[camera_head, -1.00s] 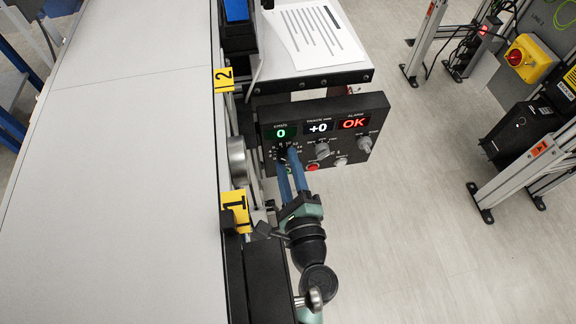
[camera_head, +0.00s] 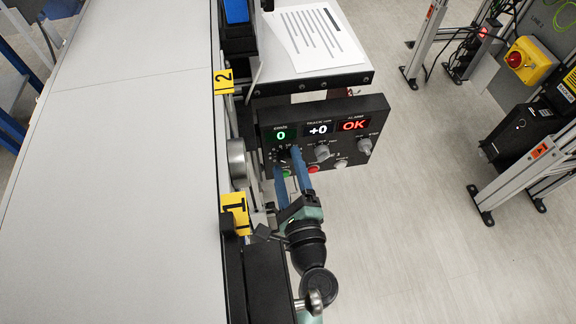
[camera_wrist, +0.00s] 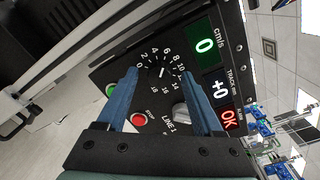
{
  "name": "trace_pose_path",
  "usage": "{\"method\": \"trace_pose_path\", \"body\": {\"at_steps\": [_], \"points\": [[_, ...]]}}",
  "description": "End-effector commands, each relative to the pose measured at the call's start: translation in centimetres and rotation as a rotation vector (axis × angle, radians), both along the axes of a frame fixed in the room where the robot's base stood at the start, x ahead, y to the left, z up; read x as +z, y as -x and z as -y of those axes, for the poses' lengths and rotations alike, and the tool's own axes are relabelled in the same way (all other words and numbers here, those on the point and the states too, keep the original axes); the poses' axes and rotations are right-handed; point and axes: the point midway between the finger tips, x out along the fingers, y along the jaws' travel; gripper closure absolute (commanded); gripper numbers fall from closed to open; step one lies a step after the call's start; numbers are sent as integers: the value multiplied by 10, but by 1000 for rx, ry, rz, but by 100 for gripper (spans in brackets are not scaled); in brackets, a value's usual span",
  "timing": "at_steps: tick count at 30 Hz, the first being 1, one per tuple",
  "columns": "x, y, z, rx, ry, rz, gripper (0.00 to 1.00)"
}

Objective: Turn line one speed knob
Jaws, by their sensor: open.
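The black control panel (camera_head: 350,113) stands beside the belt, with a green cm/s display (camera_head: 281,134) reading 0. In the wrist view the display (camera_wrist: 204,46) also reads 0. Below it, a dark speed knob with a white pointer mark (camera_wrist: 163,72) sits inside a numbered dial. My gripper (camera_wrist: 160,75) is open, its two blue fingers on either side of the dial. I cannot tell whether either finger touches the knob. In the head view my gripper (camera_head: 288,161) hides most of the knob.
A grey knob (camera_wrist: 180,113) and a red stop button (camera_wrist: 138,119) are close to the fingers. A green button (camera_wrist: 110,90) is beside the left finger. The white belt (camera_head: 130,180) runs along the left. A table with a paper sheet (camera_head: 318,40) stands behind the panel.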

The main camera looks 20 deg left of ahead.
Motion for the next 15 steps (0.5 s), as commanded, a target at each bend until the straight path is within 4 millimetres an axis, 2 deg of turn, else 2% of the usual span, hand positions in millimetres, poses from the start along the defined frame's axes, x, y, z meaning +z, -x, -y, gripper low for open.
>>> {"method": "trace_pose_path", "body": {"at_steps": [5,15], "points": [[0,15,11,-4,-1,-2,32],[3,75,54,-4,0,-3,32]]}}
